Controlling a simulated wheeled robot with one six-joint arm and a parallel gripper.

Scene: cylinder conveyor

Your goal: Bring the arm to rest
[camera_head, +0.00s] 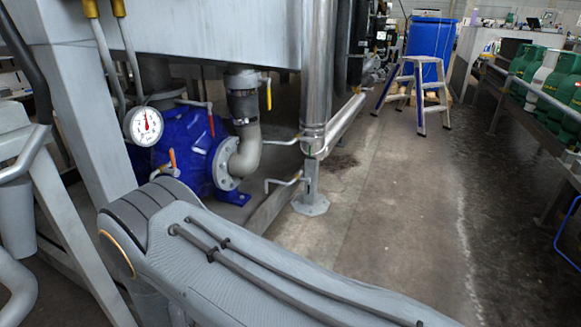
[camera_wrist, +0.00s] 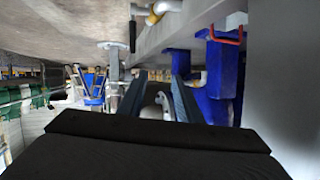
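My arm (camera_head: 250,265) crosses the lower part of the head view, running from the left middle to the bottom right. Its end is out of that view. In the wrist view my gripper (camera_wrist: 158,92) shows two dark fingers standing apart with a gap between them. No held object is visible between the fingers. The wrist picture appears upside down, with the floor at the top.
A blue pump (camera_head: 198,150) with pipes and a gauge (camera_head: 143,126) stands close behind my arm. A metal post (camera_head: 311,185) stands beside it. A step stool (camera_head: 420,88) and blue barrel (camera_head: 431,40) are farther back. Green cylinders (camera_head: 560,85) line the right. The middle floor is clear.

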